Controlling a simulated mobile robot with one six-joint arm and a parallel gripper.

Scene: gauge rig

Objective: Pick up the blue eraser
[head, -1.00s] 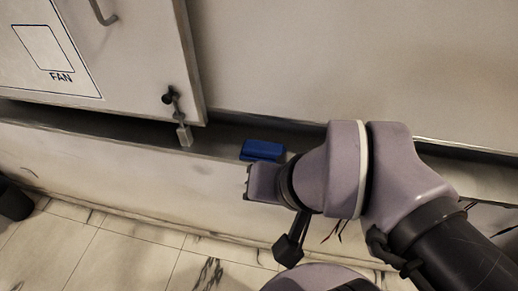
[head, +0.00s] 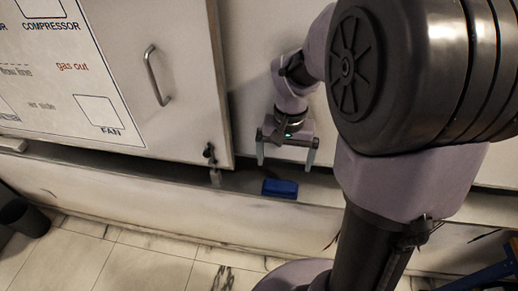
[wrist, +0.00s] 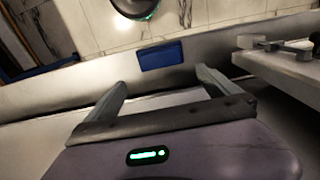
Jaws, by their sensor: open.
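The blue eraser (head: 280,188) is a small dark-blue block on the narrow ledge below the cabinet front in the head view. It also shows in the wrist view (wrist: 161,55), beyond and between my fingertips. My gripper (head: 286,162) is open and empty, with its fingers pointing down above the ledge, just behind and above the eraser. In the wrist view my gripper (wrist: 160,80) has its two fingers spread wide, and the eraser is apart from both.
A cabinet door with a handle (head: 157,76) stands to the left of my gripper. A dark bin (head: 25,217) stands on the tiled floor (head: 130,262). The ledge right of the eraser looks clear.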

